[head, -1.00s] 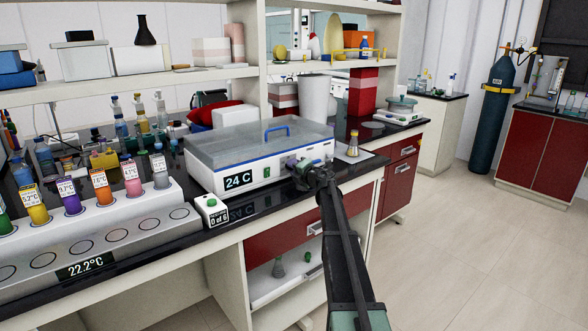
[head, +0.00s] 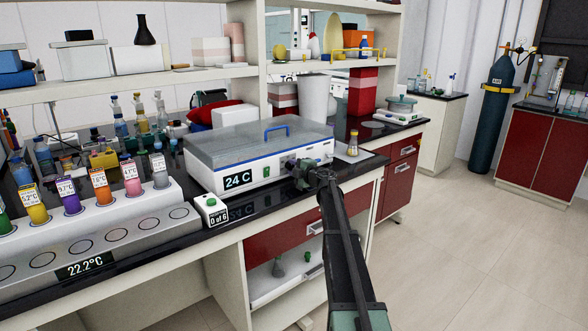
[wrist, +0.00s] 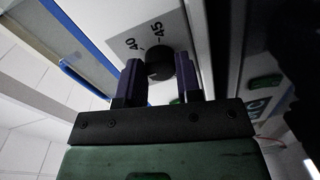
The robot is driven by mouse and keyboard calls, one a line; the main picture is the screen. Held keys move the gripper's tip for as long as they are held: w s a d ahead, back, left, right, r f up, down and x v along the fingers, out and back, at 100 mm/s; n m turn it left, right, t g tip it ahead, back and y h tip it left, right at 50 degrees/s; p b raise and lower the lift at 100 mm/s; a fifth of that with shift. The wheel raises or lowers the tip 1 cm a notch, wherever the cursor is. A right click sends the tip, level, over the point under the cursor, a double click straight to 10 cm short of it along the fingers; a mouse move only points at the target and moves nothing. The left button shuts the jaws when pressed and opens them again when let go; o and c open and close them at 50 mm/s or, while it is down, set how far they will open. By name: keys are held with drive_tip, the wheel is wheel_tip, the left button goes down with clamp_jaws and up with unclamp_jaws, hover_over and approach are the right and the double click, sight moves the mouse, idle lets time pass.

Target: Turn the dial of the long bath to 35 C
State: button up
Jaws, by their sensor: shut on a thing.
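The long bath (head: 262,150) is a pale box with a grey lid and a blue handle, standing on the black bench. Its front display (head: 238,181) reads 24 C. My gripper (head: 298,168) is at the right end of its front face. In the wrist view, the black round dial (wrist: 158,66) sits between the two fingers of my gripper (wrist: 159,78), which are shut on it. The scale marks 40 and 45 show beside the dial. The other marks and the dial's pointer are hidden or too dark to tell.
A rack of coloured bottles (head: 115,225) with a 22.2°C display stands at the left. A small counter box (head: 211,210) reads 0 of 6. A flask with yellow contents (head: 353,144) stands close right of the bath. Shelves (head: 180,78) hang above; open floor lies right.

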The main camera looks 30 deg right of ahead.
drive_tip(key=o, duration=0.9)
drive_tip(key=shift+o, duration=0.2)
drive_tip(key=shift+s, duration=0.1)
drive_tip(key=v, duration=1)
drive_tip(key=shift+s+p, duration=0.3)
drive_tip(key=shift+s, duration=0.05)
